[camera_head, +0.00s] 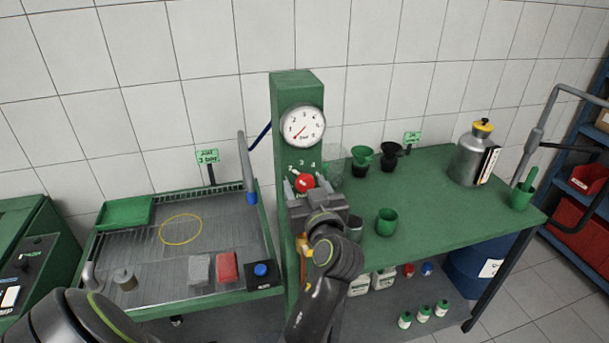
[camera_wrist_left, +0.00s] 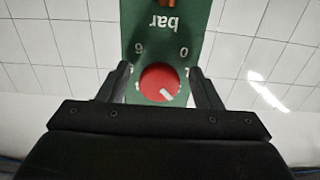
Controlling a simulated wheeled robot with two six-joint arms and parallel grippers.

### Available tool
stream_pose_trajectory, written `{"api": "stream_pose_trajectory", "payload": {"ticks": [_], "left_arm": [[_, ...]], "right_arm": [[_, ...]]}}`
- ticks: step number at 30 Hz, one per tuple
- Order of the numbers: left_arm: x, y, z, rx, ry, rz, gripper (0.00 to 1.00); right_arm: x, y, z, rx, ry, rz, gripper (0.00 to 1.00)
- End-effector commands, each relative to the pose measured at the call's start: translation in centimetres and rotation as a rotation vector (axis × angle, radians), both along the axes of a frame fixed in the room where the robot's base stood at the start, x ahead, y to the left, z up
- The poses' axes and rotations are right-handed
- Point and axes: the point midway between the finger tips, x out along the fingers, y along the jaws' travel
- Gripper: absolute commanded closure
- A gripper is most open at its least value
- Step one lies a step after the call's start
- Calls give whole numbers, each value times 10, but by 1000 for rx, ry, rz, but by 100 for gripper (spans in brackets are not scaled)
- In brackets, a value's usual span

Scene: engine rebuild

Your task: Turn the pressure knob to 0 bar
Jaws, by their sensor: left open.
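The red pressure knob (camera_head: 305,182) sits on the front of the green column (camera_head: 297,86), below a round white gauge (camera_head: 303,125). The gauge's red needle points to the lower left, near the low end of the scale. My left gripper (camera_head: 307,186) is open at the knob, partly covering the panel. In the left wrist view the red knob (camera_wrist_left: 160,83) lies between the two spread fingers, apparently not clamped. Its white mark points to the lower right there. The labels appear upside down, with 0 at right and 6 at left. My right gripper is not in view.
A wash cart (camera_head: 152,253) at left holds a green tray (camera_head: 123,213), a yellow ring (camera_head: 181,229), grey and red blocks and a blue-button box (camera_head: 262,272). The green table (camera_head: 432,199) at right carries cups and a metal can (camera_head: 474,155). A sign (camera_head: 207,157) reads "3 bar".

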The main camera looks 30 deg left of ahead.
Motion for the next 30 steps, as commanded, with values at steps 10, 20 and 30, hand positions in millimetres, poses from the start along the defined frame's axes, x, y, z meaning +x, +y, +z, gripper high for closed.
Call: {"api": "stream_pose_trajectory", "payload": {"ticks": [10,20,30], "left_arm": [[0,0,0,0,0,1,48],[0,0,0,-1,1,1,85],[0,0,-4,-42,-50,0,85]], "right_arm": [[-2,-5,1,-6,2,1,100],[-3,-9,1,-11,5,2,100],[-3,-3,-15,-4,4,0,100]]}}
